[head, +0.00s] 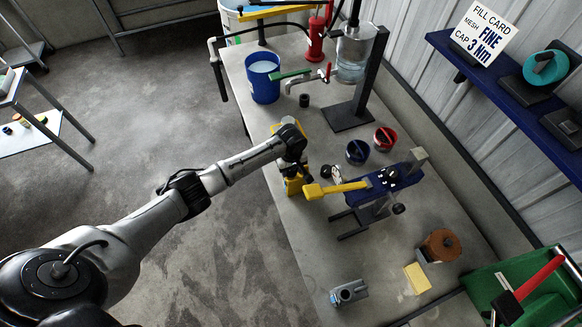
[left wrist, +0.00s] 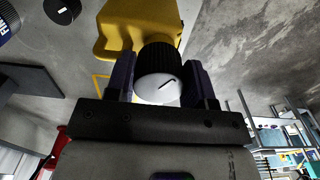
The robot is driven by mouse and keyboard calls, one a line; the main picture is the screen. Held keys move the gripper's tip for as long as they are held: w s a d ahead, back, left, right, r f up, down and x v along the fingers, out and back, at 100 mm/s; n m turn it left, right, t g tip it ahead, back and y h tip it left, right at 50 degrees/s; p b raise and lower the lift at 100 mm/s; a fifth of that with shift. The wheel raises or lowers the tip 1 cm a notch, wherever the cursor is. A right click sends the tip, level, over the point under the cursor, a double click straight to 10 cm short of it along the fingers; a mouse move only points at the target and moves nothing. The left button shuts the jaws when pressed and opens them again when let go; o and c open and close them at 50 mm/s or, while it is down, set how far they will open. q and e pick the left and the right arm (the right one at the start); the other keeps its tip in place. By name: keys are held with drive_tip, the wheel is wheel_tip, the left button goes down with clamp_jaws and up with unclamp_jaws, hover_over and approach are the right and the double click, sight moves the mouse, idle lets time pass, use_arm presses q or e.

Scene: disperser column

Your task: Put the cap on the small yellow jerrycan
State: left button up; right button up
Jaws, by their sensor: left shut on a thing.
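The small yellow jerrycan (head: 293,186) stands on the bench, partly hidden by my left gripper and wrist. It also shows in the left wrist view (left wrist: 138,25), running out of the top edge. My left gripper (head: 293,165) is above the jerrycan. In the left wrist view its two dark fingers (left wrist: 160,82) are shut on the sides of a ribbed black cap (left wrist: 160,57) with a pale, marked top. The cap lies against the jerrycan at its neck in that view; I cannot tell whether it is seated or threaded. My right gripper is not in view.
A blue stand (head: 385,186) with a yellow-handled tool (head: 335,189) is close to the right of the jerrycan. Blue (head: 357,152) and red (head: 385,138) round containers stand behind. A blue bucket (head: 263,80) is at the back left. The front bench is partly clear.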

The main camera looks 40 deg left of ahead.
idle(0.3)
use_arm(q)
drive_tip(key=shift+p, duration=0.5)
idle(0.5)
idle(0.6)
drive_tip(key=shift+s+f, duration=0.1)
drive_tip(key=shift+f, duration=0.4)
idle(0.4)
idle(0.5)
drive_tip(key=shift+f+p, duration=0.15)
drive_tip(key=shift+p, duration=0.15)
idle(0.6)
drive_tip(key=shift+f, duration=0.25)
idle(0.4)
